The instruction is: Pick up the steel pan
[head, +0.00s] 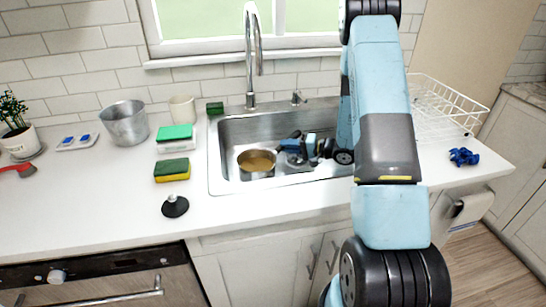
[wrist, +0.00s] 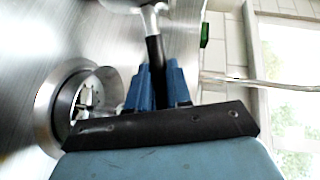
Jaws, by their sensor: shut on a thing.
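The steel pan (head: 257,163) is in the left part of the sink in the head view, with a brownish inside. In the wrist view its metal neck (wrist: 150,18) and black handle (wrist: 154,50) show, with the bowl mostly cut off at the top edge. My gripper (wrist: 158,75) has its two blue fingers shut on the black handle. In the head view my gripper (head: 292,141) is inside the sink, right of the pan's bowl. I cannot tell whether the pan touches the sink floor.
The sink (head: 226,182) has raised walls around the pan, and a drain (wrist: 62,112) lies near my gripper. A tall faucet (head: 252,55) stands behind. Sponges (head: 172,170), a metal pot (head: 124,123) and a black stopper (head: 175,206) are left. A white dish rack (head: 440,105) is right.

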